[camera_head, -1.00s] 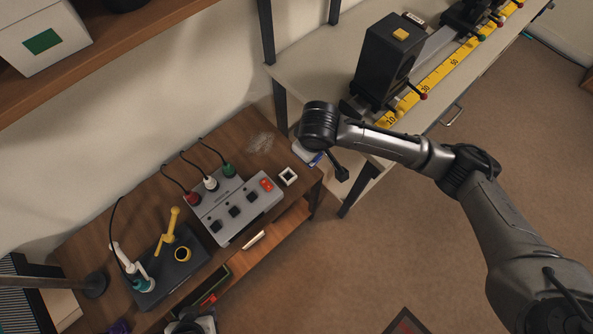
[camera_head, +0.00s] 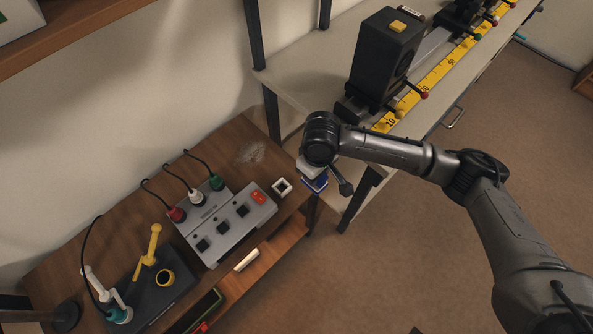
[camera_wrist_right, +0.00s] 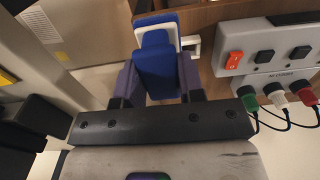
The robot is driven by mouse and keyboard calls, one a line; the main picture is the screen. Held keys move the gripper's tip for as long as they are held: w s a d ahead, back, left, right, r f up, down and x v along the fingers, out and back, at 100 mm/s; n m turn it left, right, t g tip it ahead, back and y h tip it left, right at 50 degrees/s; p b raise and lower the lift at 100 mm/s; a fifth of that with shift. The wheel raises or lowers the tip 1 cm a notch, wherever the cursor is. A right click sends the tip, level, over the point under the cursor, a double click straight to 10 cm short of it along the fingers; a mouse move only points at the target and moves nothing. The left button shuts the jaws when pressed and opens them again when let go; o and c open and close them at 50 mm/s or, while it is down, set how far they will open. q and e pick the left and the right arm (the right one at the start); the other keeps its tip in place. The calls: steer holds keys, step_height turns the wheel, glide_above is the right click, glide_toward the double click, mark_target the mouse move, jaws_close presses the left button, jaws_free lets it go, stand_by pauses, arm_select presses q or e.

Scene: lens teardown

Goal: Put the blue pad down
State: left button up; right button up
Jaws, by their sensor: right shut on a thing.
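The blue pad (camera_wrist_right: 157,68) is between the two fingers of my right gripper (camera_wrist_right: 160,82) in the right wrist view, and the gripper is shut on it. Just beyond the pad is a blue piece with a white edge (camera_wrist_right: 177,30); I cannot tell whether the pad touches it. The wrist hides most of the gripper there. My left gripper is not in view.
A white square ring (camera_head: 282,187) lies on the desk close to the pad. A grey switch box (camera_head: 225,225) with a red switch and plugged cables stands left of it. A pale bench (camera_head: 300,75) with a black box (camera_head: 385,60) and yellow scale is behind my right arm.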

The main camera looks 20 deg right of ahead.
steer(key=w+f+b, duration=0.2)
steer(key=w, duration=0.1)
steer(key=w+a+f+b, duration=0.1)
steer(key=w+f+b, duration=0.1)
steer(key=w, duration=0.2)
steer(key=w+a+f+b, duration=0.1)
steer(key=w+f+b, duration=0.1)
steer(key=w+f, duration=0.1)
steer(key=shift+w+a, duration=0.25)
steer(key=shift+w, duration=0.25)
steer(key=shift+w+f, duration=0.25)
steer(key=shift+f, duration=0.65)
steer(key=shift+s+f, duration=0.15)
steer(key=shift+f, duration=0.7)
steer(key=o, duration=0.9)
